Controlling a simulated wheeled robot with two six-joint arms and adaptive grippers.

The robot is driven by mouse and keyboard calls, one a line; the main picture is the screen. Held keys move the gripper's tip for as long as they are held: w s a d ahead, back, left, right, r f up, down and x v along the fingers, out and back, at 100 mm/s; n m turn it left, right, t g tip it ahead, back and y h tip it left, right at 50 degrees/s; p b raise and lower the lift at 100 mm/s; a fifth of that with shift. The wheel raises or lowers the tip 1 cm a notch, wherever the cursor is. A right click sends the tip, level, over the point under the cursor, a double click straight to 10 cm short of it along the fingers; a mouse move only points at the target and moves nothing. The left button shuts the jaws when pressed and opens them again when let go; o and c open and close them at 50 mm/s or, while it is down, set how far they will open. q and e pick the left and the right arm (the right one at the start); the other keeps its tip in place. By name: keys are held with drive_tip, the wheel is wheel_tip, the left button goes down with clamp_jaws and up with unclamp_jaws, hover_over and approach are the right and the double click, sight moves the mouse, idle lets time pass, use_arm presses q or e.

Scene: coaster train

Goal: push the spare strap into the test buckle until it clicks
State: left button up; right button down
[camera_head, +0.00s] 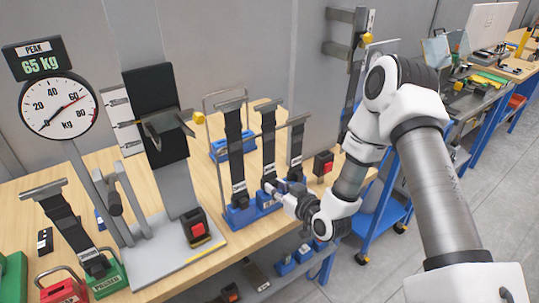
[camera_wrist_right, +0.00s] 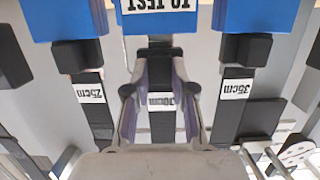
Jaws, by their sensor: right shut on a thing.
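Three black straps with white length labels hang on the blue rack (camera_head: 240,217): a left strap (camera_head: 236,150), a middle strap (camera_head: 268,145) and a right strap (camera_head: 296,145). In the right wrist view, my right gripper (camera_wrist_right: 158,92) is shut on the middle strap (camera_wrist_right: 162,128), marked 30 cm, with a finger on each side. In the head view my right gripper (camera_head: 278,188) is low at the rack's front. The strap's lower end is partly hidden. The test buckle (camera_head: 195,228), black with a red button, stands on the grey test stand. My left gripper is not in view.
A round dial (camera_head: 58,105) with a 65 kg peak display (camera_head: 37,59) stands at left. Green and red blocks (camera_head: 105,280) sit front left. Another red-buttoned box (camera_head: 323,162) stands right of the rack. The 25 cm strap (camera_wrist_right: 92,110) and 35 cm strap (camera_wrist_right: 232,105) flank my gripper closely.

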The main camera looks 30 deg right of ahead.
drive_tip(key=shift+r+p, duration=1.5)
drive_tip(key=shift+r, duration=0.65)
drive_tip(key=p, duration=0.2)
approach(269, 172)
drive_tip(key=shift+f, duration=0.65)
